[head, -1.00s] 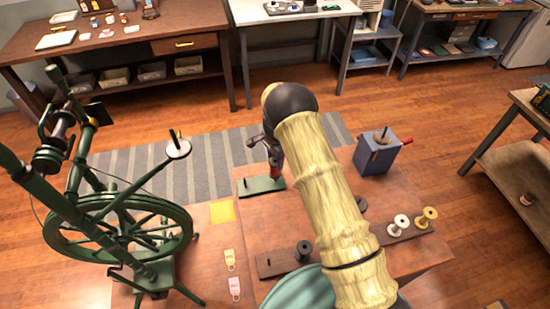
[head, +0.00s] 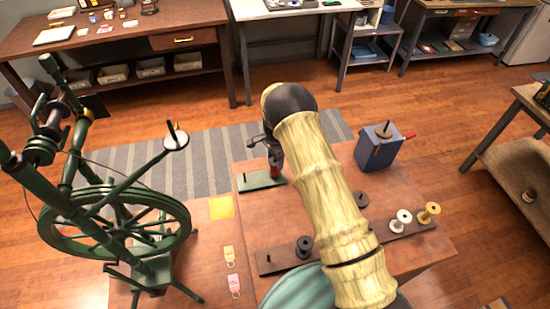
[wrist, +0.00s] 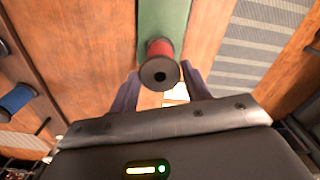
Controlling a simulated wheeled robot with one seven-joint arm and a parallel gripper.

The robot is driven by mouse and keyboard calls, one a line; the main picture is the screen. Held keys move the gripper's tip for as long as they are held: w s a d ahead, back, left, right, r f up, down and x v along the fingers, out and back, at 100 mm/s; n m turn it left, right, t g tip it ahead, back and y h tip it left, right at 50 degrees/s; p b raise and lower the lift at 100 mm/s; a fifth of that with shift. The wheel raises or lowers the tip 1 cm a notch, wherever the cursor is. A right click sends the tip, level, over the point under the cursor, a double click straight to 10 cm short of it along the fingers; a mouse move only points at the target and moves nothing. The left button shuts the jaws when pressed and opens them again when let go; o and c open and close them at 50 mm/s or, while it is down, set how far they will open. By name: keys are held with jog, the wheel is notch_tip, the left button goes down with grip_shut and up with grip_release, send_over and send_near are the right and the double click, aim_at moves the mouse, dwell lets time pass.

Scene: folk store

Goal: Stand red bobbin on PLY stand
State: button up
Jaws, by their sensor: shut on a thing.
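The red bobbin (head: 275,173) is held in my gripper (head: 272,158) over the right end of a green stand (head: 262,181), which I take to be the PLY stand. No lettering is readable on it. A thin peg rises at the stand's left end. In the wrist view the red bobbin (wrist: 160,50) sits between my gripper's two fingers (wrist: 162,84), with its dark end flange facing the camera. The green stand (wrist: 164,18) lies behind it. The bobbin hides any peg beneath it, and I cannot tell whether it touches the stand.
A blue-grey box (head: 377,148) with a spindle and red handle stands to the right. A dark rack (head: 335,243) holds several bobbins at the table's front. A green spinning wheel (head: 120,232) stands to the left. A yellow square (head: 221,207) lies left of the stand.

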jog(key=shift+f, duration=0.3)
jog(key=o, duration=0.8)
jog(key=shift+r, duration=0.1)
notch_tip(320, 180, up, 17)
jog(key=b, duration=0.4)
jog(key=shift+r, duration=0.15)
dwell(0.5)
